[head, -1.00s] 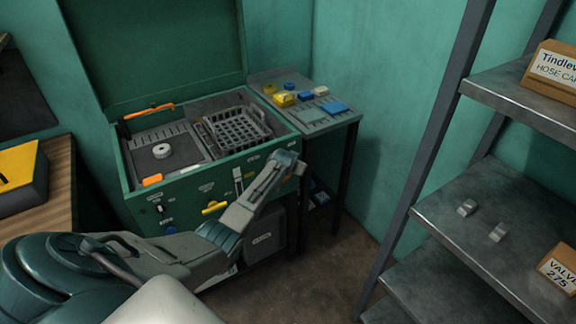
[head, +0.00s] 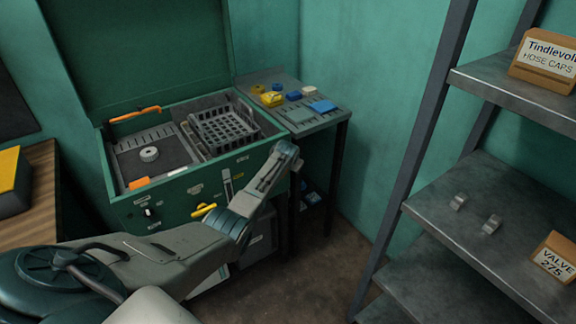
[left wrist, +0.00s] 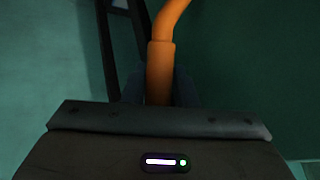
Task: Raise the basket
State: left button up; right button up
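The dark open-grid basket (head: 222,128) sits in the right part of the green washer's open tub (head: 125,207), with its upper walls showing above the rim. In the head view my left arm reaches across the washer's front to its right front corner, and the gripper itself is hidden there behind the wrist. In the left wrist view, my left gripper (left wrist: 160,92) has its dark fingers close on both sides of an orange bent bar (left wrist: 161,60) and looks shut on it. The bar's far end is out of frame. My right gripper is not in view.
A side table (head: 306,119) with yellow and blue items stands against the washer's right. A metal shelf (head: 478,205) with small parts and labelled boxes is at right. Bare floor lies between. The raised lid (head: 135,50) stands behind the tub.

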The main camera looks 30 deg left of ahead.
pick_arm(q)
jog(key=shift+o, duration=1.3)
jog(key=shift+w, duration=0.15)
jog(key=v, duration=1)
